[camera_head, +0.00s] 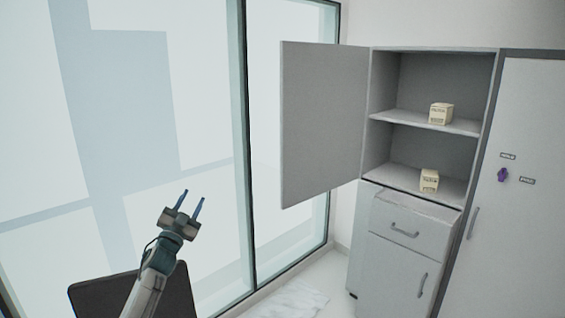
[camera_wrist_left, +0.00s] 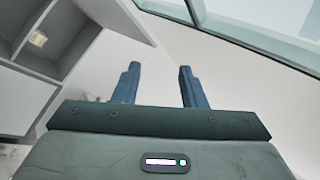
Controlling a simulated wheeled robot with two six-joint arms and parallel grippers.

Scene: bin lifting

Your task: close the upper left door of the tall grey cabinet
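The tall grey cabinet (camera_head: 385,240) stands at the right in the head view. Its upper left door (camera_head: 323,120) is wide open, swung out to the left. The two shelves behind it are exposed. My left gripper (camera_head: 190,206) is raised, open and empty, to the left of the door and apart from it. In the left wrist view its two blue fingers (camera_wrist_left: 157,85) are spread with nothing between them. The open shelf compartment (camera_wrist_left: 50,35) shows at the upper left there. My right gripper is not in view.
A small cream box stands on the upper shelf (camera_head: 440,114) and another on the lower shelf (camera_head: 429,181). A drawer (camera_head: 408,227) is below. A closed tall door (camera_head: 520,200) with a purple item (camera_head: 502,175) is at the right. Glass panels (camera_head: 150,130) line the left.

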